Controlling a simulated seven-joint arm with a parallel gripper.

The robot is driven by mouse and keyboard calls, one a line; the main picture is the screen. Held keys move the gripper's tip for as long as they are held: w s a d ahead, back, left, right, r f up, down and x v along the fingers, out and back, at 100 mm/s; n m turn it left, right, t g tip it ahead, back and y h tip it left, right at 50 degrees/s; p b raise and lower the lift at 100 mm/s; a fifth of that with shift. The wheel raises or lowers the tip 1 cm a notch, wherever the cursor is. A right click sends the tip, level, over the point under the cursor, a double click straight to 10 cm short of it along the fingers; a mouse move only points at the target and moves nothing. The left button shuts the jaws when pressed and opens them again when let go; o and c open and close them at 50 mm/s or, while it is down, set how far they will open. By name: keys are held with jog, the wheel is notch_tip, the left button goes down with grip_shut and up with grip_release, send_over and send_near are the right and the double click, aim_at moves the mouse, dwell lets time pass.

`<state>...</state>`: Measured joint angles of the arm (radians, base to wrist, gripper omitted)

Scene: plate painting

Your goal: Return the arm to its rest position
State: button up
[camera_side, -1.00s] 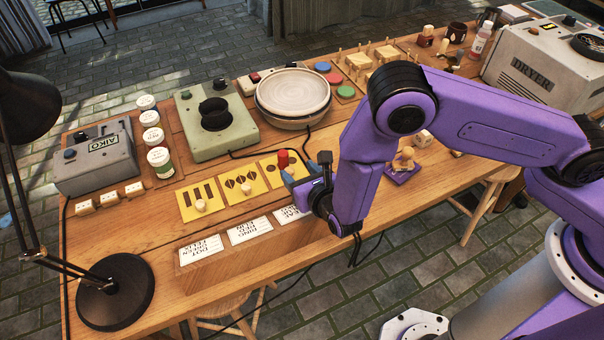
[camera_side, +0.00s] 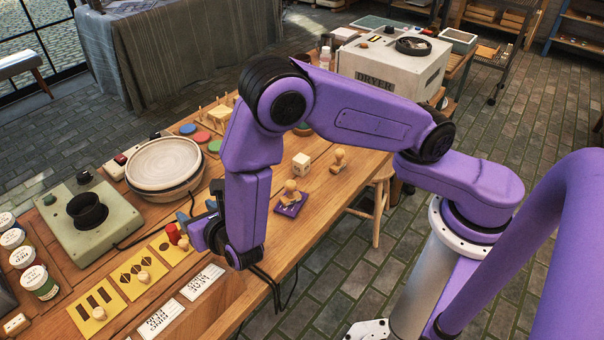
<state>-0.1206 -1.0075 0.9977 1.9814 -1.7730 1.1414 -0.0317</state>
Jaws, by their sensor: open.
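My purple arm reaches over the wooden table (camera_side: 330,200), bent at the elbow, with its forearm hanging down. My gripper (camera_side: 189,225) is at the lower end, low over the table's front part. Its fingers point left, and a blue-grey finger shows on the far side. The jaws are open. A red-topped piece (camera_side: 172,233) stands on a yellow card (camera_side: 168,252) right beside the fingertips. I cannot tell whether they touch. The wrist hides part of the table behind it.
Two more yellow cards (camera_side: 97,318) lie to the left, near white label cards (camera_side: 203,283). A pale plate (camera_side: 163,160) rests on a round stand behind. A purple pad (camera_side: 290,205) with a wooden stamp lies right of my forearm. The dryer (camera_side: 388,68) stands at the back right.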

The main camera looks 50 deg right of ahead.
jog(key=s+d+r+m+g+h, duration=0.2)
jog(key=s+d+r+m+g, duration=0.15)
jog(key=d+r+m, duration=0.35)
jog(key=s+d+r+m+g+h, duration=0.25)
jog(key=s+d+r+m, duration=0.2)
jog(key=d, duration=0.45)
jog(key=s+d+r+m+g+y, duration=0.2)
jog(key=s+d+m+g+y, duration=0.1)
jog(key=s, duration=0.7)
jog(key=s+d+r+m+g+y, duration=0.1)
jog(key=s+d+m+g+y, duration=0.3)
jog(key=s, duration=0.7)
jog(key=shift+r+m, duration=0.4)
jog(key=shift+m, duration=0.25)
